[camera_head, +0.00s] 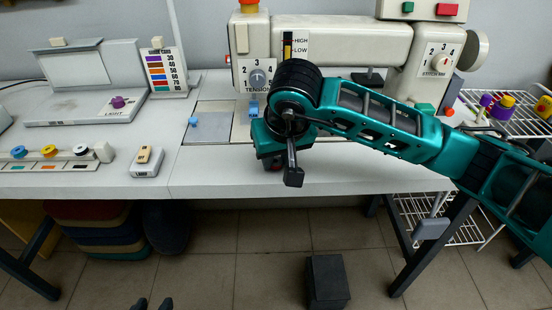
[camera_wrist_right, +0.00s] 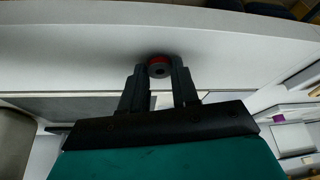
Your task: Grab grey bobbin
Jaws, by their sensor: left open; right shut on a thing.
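My right gripper (camera_wrist_right: 159,84) is shut on a small round bobbin-like piece (camera_wrist_right: 159,68) with a dark grey face and a red band, held at the fingertips over the white table. In the head view my right arm's wrist hides most of that gripper, and only a dark reddish bit (camera_head: 274,165) shows below it. On the bobbin rack (camera_head: 45,167) at the left lie a blue bobbin (camera_head: 18,152), an orange bobbin (camera_head: 48,151) and a dark-and-white bobbin (camera_head: 80,150).
The sewing machine (camera_head: 340,40) stands behind my right arm. A small switch box (camera_head: 147,161) sits on the table, with a light panel (camera_head: 85,108) behind it. A wire rack with spools (camera_head: 498,105) is at the right. The table's front middle is clear.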

